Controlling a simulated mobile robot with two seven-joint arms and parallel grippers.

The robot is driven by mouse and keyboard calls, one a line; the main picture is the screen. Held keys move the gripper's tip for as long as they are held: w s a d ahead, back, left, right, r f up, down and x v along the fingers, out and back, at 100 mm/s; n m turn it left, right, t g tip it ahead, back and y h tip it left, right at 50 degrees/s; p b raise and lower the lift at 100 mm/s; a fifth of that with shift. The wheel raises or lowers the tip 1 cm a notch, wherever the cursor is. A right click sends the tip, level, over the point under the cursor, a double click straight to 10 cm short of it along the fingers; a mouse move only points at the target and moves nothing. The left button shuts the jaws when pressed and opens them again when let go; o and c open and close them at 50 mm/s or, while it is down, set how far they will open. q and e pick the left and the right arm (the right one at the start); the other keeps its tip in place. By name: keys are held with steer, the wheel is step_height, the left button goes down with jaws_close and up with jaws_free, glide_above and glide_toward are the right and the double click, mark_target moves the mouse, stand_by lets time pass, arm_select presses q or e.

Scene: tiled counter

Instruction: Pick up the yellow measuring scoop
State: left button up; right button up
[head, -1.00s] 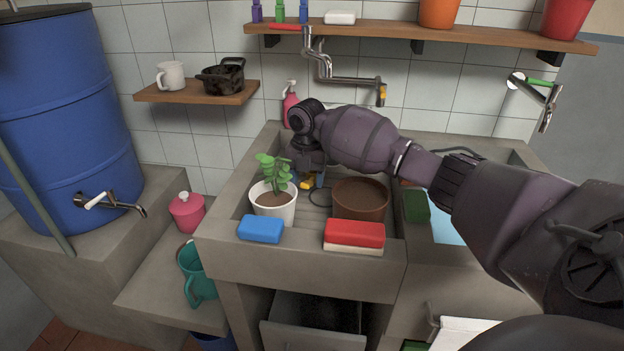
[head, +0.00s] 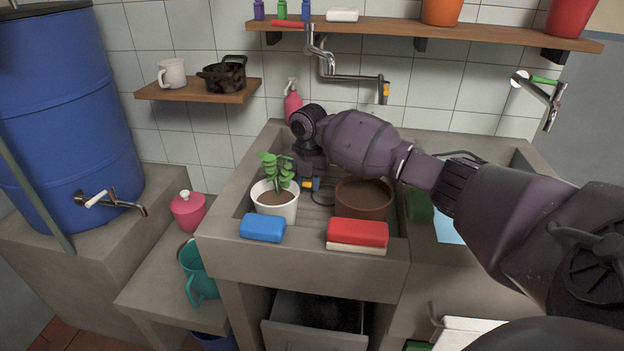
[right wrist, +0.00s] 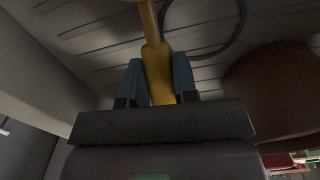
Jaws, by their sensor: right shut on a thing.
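The yellow measuring scoop (right wrist: 157,62) shows in the right wrist view, with its handle between the two blue fingers of my right gripper (right wrist: 159,82). The gripper is shut on the handle; the scoop's far end is cut off by the frame's top edge. In the head view only a small yellow bit of the scoop (head: 307,185) shows beside the blue fingers of my right gripper (head: 313,184), inside the left sink basin between the plant pot and the brown pot. Whether the scoop touches the basin floor I cannot tell. My left gripper is not in view.
A white pot with a plant (head: 277,204) stands left of the gripper, a brown pot (head: 363,199) right of it. A faucet (head: 345,77) juts out above my arm.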

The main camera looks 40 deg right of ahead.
steer(key=shift+r, duration=0.5)
steer(key=shift+s+r+p, duration=0.1)
steer(key=shift+r+p, duration=0.2)
steer(key=shift+p, duration=0.05)
steer(key=s+p, duration=0.1)
steer(key=s, duration=0.1)
steer(key=s+a, duration=0.1)
steer(key=s, duration=0.2)
steer(key=s+a+p, duration=0.1)
steer(key=s, duration=0.1)
steer(key=shift+s+a+p, duration=0.2)
steer(key=shift+p, duration=0.1)
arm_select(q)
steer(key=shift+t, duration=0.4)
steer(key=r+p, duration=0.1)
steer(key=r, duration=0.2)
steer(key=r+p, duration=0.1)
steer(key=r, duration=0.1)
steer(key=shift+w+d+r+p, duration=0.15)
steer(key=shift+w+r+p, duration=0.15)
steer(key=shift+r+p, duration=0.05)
arm_select(e)
step_height(320, 180, up, 13)
steer(key=shift+r, duration=0.2)
